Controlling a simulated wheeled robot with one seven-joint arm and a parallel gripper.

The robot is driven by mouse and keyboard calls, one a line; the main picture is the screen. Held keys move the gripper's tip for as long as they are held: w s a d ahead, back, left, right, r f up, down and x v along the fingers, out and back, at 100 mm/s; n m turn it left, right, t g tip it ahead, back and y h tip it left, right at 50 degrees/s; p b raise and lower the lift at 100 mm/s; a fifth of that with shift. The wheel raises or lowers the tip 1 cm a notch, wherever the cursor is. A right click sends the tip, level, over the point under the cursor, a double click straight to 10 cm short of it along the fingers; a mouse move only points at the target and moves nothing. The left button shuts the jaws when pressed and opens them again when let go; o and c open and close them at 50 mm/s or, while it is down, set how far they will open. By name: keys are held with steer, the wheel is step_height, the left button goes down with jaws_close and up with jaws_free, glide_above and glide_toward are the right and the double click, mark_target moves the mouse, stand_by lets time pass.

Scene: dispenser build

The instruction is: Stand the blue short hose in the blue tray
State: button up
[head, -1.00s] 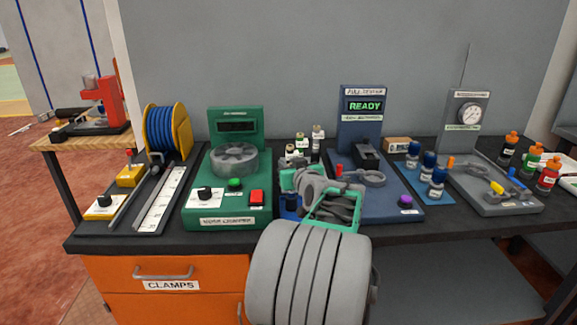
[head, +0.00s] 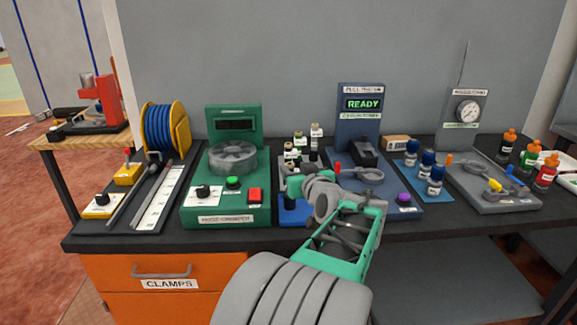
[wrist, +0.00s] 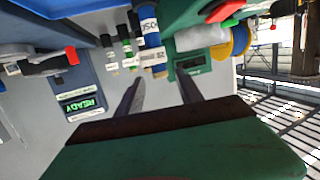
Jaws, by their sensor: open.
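The blue hose (wrist: 149,36) with a white label shows in the wrist view, just beyond and between my fingertips. It appears upright among other labelled pieces; its lower end is cut off by the frame. My gripper (wrist: 160,84) is open, with nothing between its fingers, and apart from the hose. In the head view the blue tray (head: 291,218) sits between the green machine and the blue tester, partly hidden by my arm. A dark blue piece (head: 289,190) shows over the tray beside my gripper. I cannot tell whether the hose touches the tray floor.
The green hose crimper (head: 228,215) stands close left of the tray, and the blue pull tester (head: 360,125) close right. Several labelled pieces (head: 316,138) stand behind my gripper. A blue mat (head: 425,180) with blue-capped parts lies further right. Free bench space is narrow.

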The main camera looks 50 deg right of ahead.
steer(key=v, duration=0.5)
steer(key=shift+c, duration=0.4)
stand_by(0.8)
